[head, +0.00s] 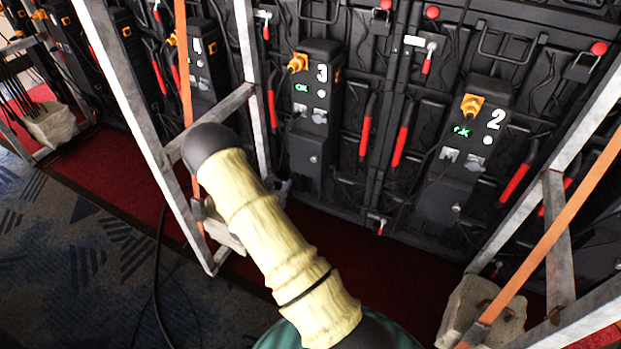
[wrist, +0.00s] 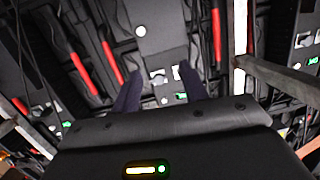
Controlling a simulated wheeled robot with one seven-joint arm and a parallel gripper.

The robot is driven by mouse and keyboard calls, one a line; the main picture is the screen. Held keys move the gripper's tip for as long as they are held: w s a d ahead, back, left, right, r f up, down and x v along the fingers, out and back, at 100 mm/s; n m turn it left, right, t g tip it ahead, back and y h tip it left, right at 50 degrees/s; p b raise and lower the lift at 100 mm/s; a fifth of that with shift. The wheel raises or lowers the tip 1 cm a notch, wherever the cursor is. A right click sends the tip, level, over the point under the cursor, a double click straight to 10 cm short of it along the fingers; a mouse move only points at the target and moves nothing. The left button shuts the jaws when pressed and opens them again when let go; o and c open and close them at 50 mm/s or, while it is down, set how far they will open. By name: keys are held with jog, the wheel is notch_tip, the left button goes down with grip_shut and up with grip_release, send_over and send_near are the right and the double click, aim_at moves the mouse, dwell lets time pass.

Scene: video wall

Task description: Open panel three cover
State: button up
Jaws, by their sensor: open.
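Panel three (head: 319,107) is a tall black unit on the wall, with a white 3, a green OK display and an orange plug. Its lower grey cover (head: 305,163) looks closed and has a small round knob. In the wrist view the panel is upside down, and the cover (wrist: 155,35) with its pale knob lies beyond the fingertips. My gripper (wrist: 160,80) is open, its two dark purple fingers apart, with the panel's small sockets seen between them. In the head view my arm mostly hides my gripper (head: 281,187), near the cover's lower left. Contact cannot be told.
Panel two (head: 465,150) is at right and panel four (head: 199,65) at left. Metal frame posts (head: 135,100) and an orange strap (head: 550,240) stand in front of the wall. Red handles (head: 366,125) flank the panels. A weight bag (head: 480,310) sits at lower right.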

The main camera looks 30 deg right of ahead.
aim_at(313, 160)
notch_tip(313, 160, down, 6)
jog(key=s+d+h+b, duration=0.1)
jog(key=s+h+b, duration=0.1)
jog(key=shift+d+r+m+h, duration=0.15)
jog(key=shift+m+h, duration=0.15)
jog(key=b+x, duration=0.6)
jog(key=x, duration=1)
jog(key=shift+w+d+f, duration=0.1)
jog(key=shift+d+f, duration=0.15)
jog(key=shift+d, duration=0.1)
jog(key=shift+w+d+r, duration=0.15)
jog(key=shift+w+d, duration=0.05)
jog(key=shift+d, duration=0.1)
jog(key=shift+c, duration=0.4)
grip_shut()
